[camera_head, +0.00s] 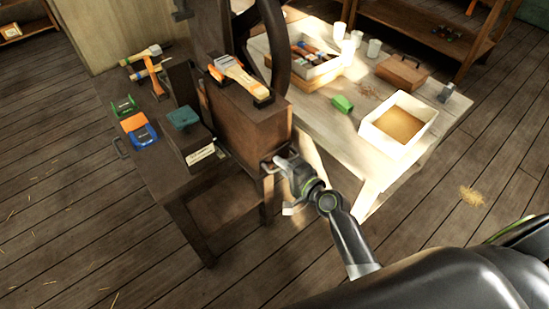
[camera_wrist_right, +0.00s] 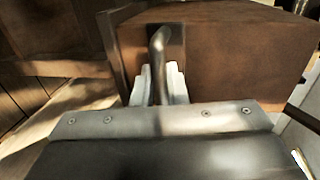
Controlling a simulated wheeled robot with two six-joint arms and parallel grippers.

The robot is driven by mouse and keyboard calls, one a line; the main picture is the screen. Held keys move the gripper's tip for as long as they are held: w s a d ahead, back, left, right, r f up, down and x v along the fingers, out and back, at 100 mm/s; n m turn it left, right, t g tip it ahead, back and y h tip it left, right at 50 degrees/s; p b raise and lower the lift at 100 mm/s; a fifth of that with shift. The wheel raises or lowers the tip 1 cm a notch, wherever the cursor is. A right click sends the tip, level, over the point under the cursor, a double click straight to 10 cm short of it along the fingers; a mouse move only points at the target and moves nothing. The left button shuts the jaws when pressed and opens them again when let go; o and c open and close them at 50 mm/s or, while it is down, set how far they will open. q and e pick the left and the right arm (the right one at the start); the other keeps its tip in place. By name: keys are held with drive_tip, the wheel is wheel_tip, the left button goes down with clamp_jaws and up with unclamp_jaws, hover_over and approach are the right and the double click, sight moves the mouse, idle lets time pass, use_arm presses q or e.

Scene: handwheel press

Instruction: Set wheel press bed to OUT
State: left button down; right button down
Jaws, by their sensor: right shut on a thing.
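The wheel press stands at the upper middle of the head view, with part of its dark handwheel (camera_head: 279,50) showing. Its brown, box-like bed (camera_head: 252,129) sits at the front and also fills the upper part of the right wrist view (camera_wrist_right: 235,60). A dark metal handle (camera_wrist_right: 158,45) is fixed to the bed's face. My right gripper (camera_head: 271,165) is at the handle, its pale fingers (camera_wrist_right: 159,84) shut on either side of the bar. The fingers hide the handle's lower part. My left gripper is not in view.
A dark side table (camera_head: 160,185) with small clamps and boxes stands at left. A pale table (camera_head: 345,150) with trays and cups stands at right. The plank floor in front is mostly clear.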

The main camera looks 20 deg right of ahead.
drive_tip(key=s, duration=0.1)
drive_tip(key=s+d, duration=0.1)
drive_tip(key=s, duration=0.2)
drive_tip(key=shift+d+f, duration=0.15)
drive_tip(key=shift+d, duration=0.1)
drive_tip(key=shift+s, duration=0.1)
drive_tip(key=c, duration=1.5)
unclamp_jaws()
drive_tip(key=shift+s, duration=0.15)
drive_tip(key=shift+c, duration=0.2)
drive_tip(key=shift+d, duration=0.1)
drive_tip(key=b+v, duration=0.4)
drive_tip(key=v, duration=1.3)
drive_tip(key=shift+s, duration=0.25)
